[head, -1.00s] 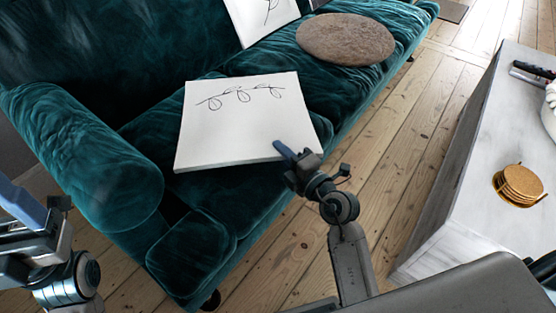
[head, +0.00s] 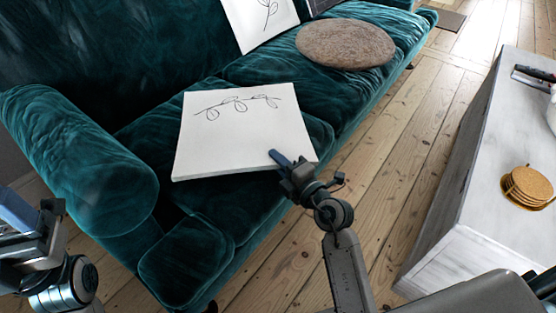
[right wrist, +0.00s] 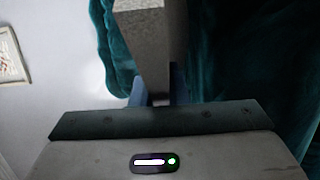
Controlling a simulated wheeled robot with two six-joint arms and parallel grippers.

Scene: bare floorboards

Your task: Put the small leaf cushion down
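The small leaf cushion (head: 243,130) is white and square, with a line drawing of a leafy twig. It lies roughly flat over the near seat of the green velvet sofa (head: 190,255). I cannot tell whether it rests fully on the seat. My right gripper (head: 284,160) is at its near right corner.
A round brown cushion (head: 345,44) and another white drawn cushion (head: 258,20) sit farther along the sofa. The rolled sofa arm (head: 85,150) is left of the leaf cushion. A pale table (head: 470,190) with stacked coasters (head: 528,187) stands right, across bare floorboards (head: 395,165).

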